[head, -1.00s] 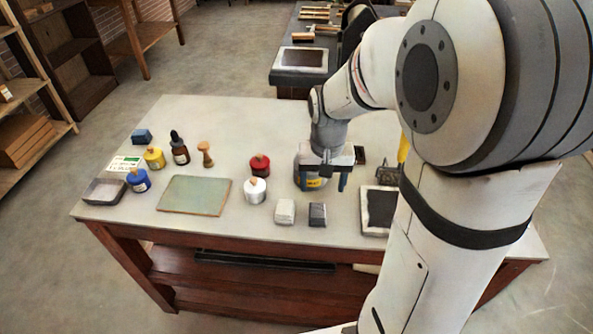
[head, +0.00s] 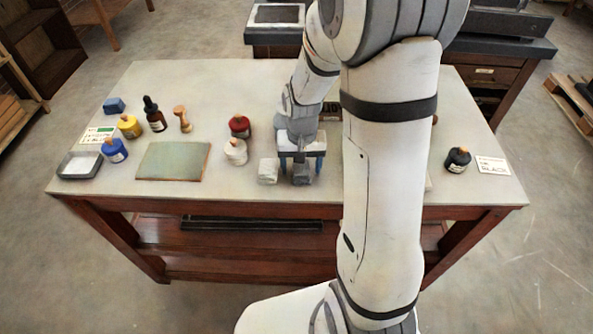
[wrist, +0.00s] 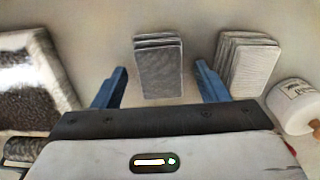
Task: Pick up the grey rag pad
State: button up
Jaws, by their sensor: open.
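The grey rag pad (head: 302,176) is a small dark stack of folded cloth near the front edge of the table. In the wrist view the grey rag pad (wrist: 158,72) lies between and beyond the two blue fingers. My gripper (head: 302,163) is open and empty, pointing down over the pad; it also shows in the wrist view (wrist: 161,72). There is a gap between each finger and the pad's sides. I cannot tell the exact height of the fingertips. My gripper partly hides the pad in the head view.
A whitish rag pad (head: 268,172) lies close beside it; it also shows in the wrist view (wrist: 250,62). A white jar (head: 236,152) and a red jar (head: 239,127) stand to the left. A framed dark slab (wrist: 35,85) lies on the other side. A green-grey board (head: 172,161) lies further left.

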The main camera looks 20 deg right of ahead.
jog(key=c, duration=1.1)
jog(key=shift+o, duration=0.2)
notch_tip(320, 180, up, 10)
jog(key=shift+r+p, duration=0.1)
jog(key=shift+p, duration=0.3)
jog(key=o, duration=0.5)
jog(key=shift+c, duration=0.2)
jog(key=c, duration=0.3)
jog(key=shift+c, duration=0.4)
